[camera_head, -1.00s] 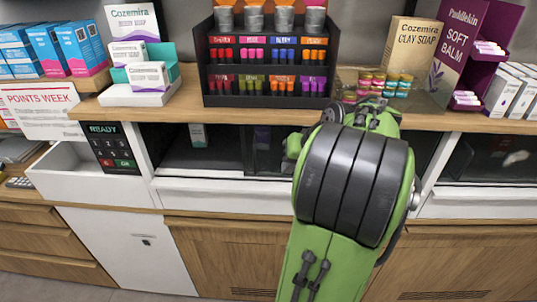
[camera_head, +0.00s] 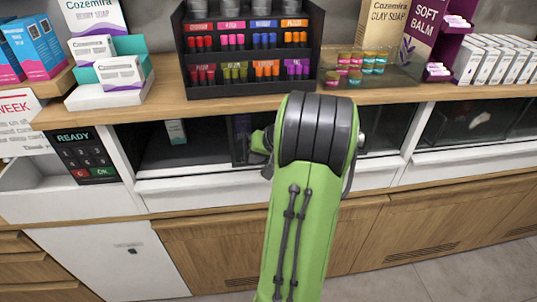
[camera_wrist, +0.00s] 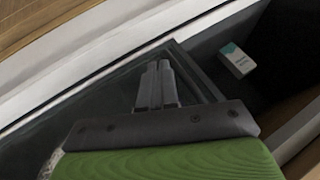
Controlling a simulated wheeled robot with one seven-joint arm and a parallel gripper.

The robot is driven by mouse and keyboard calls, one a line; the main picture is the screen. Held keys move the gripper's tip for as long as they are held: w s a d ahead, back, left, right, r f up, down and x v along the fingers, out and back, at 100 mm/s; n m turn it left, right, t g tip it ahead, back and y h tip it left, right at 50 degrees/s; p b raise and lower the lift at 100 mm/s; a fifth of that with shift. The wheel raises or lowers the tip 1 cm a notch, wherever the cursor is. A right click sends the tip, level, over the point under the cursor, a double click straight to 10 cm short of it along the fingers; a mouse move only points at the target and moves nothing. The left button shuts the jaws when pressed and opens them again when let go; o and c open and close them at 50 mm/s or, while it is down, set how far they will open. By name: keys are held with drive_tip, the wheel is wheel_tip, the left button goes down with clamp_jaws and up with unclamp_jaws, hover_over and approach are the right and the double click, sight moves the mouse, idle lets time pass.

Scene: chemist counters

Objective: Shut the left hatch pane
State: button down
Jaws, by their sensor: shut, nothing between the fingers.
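The left hatch is a wide opening under the counter top. Its dark glass pane (camera_head: 240,138) stands at the right part of this opening, mostly hidden behind my arm, and the left part is open. In the wrist view the pane (camera_wrist: 112,92) is a dark glass sheet with a framed edge. My gripper (camera_wrist: 160,66) is shut and empty, with its fingertips over the pane close to that edge; whether they touch it I cannot tell.
A small white and teal box (camera_head: 176,132) stands inside the open part, also in the wrist view (camera_wrist: 238,60). A keypad (camera_head: 84,155) is left of the opening. The counter above holds a lipstick rack (camera_head: 250,88) and jars (camera_head: 350,70). Another hatch (camera_head: 475,122) is at the right.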

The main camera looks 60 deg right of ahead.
drive_tip(key=shift+w, duration=0.15)
drive_tip(key=w+a+b, duration=0.1)
drive_tip(key=w+a, duration=1.9)
drive_tip(key=w, duration=0.3)
drive_tip(key=shift+w+a, duration=0.15)
drive_tip(key=shift+a, duration=0.25)
drive_tip(key=shift+r, duration=0.1)
